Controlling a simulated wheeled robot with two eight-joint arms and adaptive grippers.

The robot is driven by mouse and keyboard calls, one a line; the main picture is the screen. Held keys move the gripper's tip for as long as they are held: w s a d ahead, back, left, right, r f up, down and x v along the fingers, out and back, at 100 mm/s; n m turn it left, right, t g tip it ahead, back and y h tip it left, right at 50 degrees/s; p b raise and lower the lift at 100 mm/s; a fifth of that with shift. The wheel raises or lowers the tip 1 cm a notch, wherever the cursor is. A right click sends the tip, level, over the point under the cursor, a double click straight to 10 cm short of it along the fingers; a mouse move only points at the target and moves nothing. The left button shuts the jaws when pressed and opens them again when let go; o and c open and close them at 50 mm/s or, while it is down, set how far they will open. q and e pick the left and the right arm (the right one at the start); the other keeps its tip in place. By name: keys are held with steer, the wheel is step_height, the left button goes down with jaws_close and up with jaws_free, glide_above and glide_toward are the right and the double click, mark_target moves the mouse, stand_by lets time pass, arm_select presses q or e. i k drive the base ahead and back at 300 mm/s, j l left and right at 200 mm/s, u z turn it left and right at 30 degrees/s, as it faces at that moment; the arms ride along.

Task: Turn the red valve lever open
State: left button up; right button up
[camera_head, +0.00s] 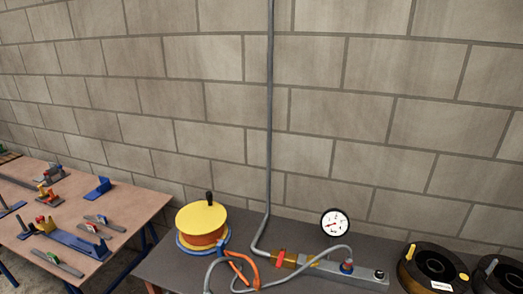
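The red valve lever (281,258) is small and sits on a brass valve body (287,260) near the front middle of the dark table. It looks upright and slightly tilted; its exact angle is hard to tell at this size. The brass valve joins a grey pipe (268,130) that runs down the wall, and a grey metal block (355,272) on its right. Neither of my grippers shows in the head view.
A round gauge (334,223) stands behind the block. A yellow-topped reel (201,216) and orange and grey hoses (240,264) lie left of the valve. Black round parts (434,267) sit at right. A wooden table (130,200) with tools is at left; a block wall stands behind.

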mark_target(282, 254)
steer(key=i+l+z, duration=0.15)
steer(key=i, duration=0.25)
steer(key=i+l+z, duration=0.15)
steer(key=z, duration=0.8)
